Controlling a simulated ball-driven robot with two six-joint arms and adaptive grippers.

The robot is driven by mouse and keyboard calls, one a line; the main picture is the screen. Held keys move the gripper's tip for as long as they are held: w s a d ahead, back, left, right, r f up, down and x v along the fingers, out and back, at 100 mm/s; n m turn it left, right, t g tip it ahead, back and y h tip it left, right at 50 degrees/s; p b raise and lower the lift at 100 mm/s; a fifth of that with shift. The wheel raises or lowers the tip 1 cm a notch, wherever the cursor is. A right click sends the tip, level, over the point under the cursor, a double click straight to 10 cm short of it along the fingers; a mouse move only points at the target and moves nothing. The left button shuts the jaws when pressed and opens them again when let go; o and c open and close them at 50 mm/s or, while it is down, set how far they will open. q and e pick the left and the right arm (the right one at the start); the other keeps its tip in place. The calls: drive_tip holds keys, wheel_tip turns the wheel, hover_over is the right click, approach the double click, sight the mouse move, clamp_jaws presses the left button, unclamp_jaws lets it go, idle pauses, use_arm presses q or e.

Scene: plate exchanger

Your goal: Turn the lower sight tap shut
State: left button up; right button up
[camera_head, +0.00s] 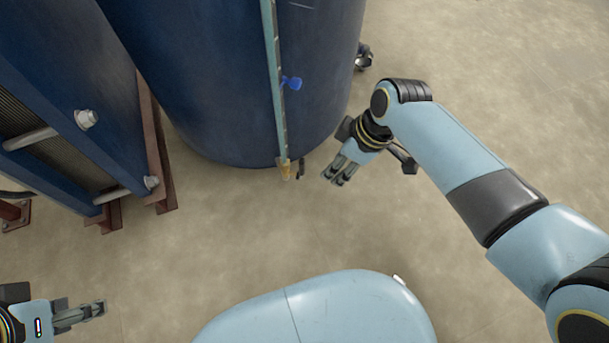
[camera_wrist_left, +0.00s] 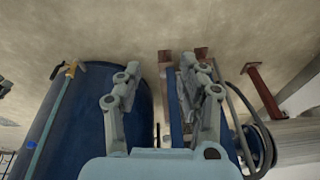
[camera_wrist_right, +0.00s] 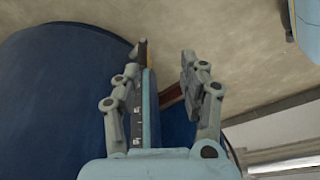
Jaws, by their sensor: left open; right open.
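The lower sight tap (camera_head: 285,169) is a small brass fitting at the bottom of the pale sight gauge on the blue tank. Its dark lever (camera_head: 301,170) stands just beside it, roughly along the gauge. The brass tap (camera_wrist_left: 71,70) and lever (camera_wrist_left: 57,70) also show in the left wrist view. My right gripper (camera_head: 337,176) is open and empty, a short way right of the lever, apart from it. In the right wrist view the lever (camera_wrist_right: 140,52) shows beyond the left finger; the brass is mostly hidden. My left gripper (camera_head: 101,308) is open and empty, far away at lower left.
A dark fitting (camera_head: 363,57) juts from the tank's right. The plate exchanger (camera_head: 70,90) on reddish-brown supports (camera_head: 155,145) stands left. Bare floor (camera_head: 240,230) lies in front.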

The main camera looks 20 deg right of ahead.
sight(303, 161)
drive_tip(key=shift+t, duration=0.5)
drive_tip(key=w+a+f+b, duration=0.1)
drive_tip(key=w+f+b, duration=0.1)
drive_tip(key=f, duration=0.1)
drive_tip(key=w+a+f+b, duration=0.1)
drive_tip(key=w+f+b, duration=0.2)
drive_tip(key=w+a+f+b, duration=0.2)
drive_tip(key=w+f+b, duration=0.1)
drive_tip(key=shift+b+x, duration=0.7)
drive_tip(key=shift+x, duration=0.3)
use_arm(q)
wheel_tip(303, 161, down, 9)
drive_tip(key=t, duration=0.7)
drive_tip(key=shift+w+d+b, duration=0.3)
drive_tip(key=shift+w+d, duration=0.1)
drive_tip(key=shift+d, duration=0.05)
use_arm(e)
drive_tip(key=shift+w+a+f, duration=0.2)
drive_tip(key=shift+w+f, duration=0.05)
drive_tip(key=shift+c, duration=0.4)
clamp_jaws()
